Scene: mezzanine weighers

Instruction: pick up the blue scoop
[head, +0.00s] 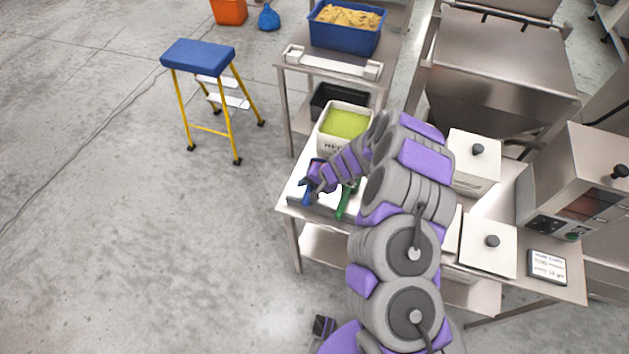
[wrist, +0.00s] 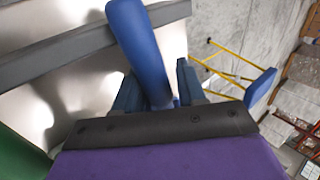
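The blue scoop (head: 306,198) lies at the left end of the steel table, mostly hidden by my gripper in the head view. In the wrist view its blue handle (wrist: 140,45) runs down between the two fingers. My gripper (wrist: 158,85) is open around the handle. The left finger is close beside the handle, and a narrow gap shows between the handle and the right finger. In the head view my gripper (head: 309,184) is over the table's left edge. The scoop's far end is hidden.
A green scoop (head: 346,201) lies just right of the blue one. Behind stands a white bin of green material (head: 335,145). White lidded bins (head: 488,246) and a weigher (head: 570,190) are to the right. A blue-topped step stool (head: 198,54) stands left on open floor.

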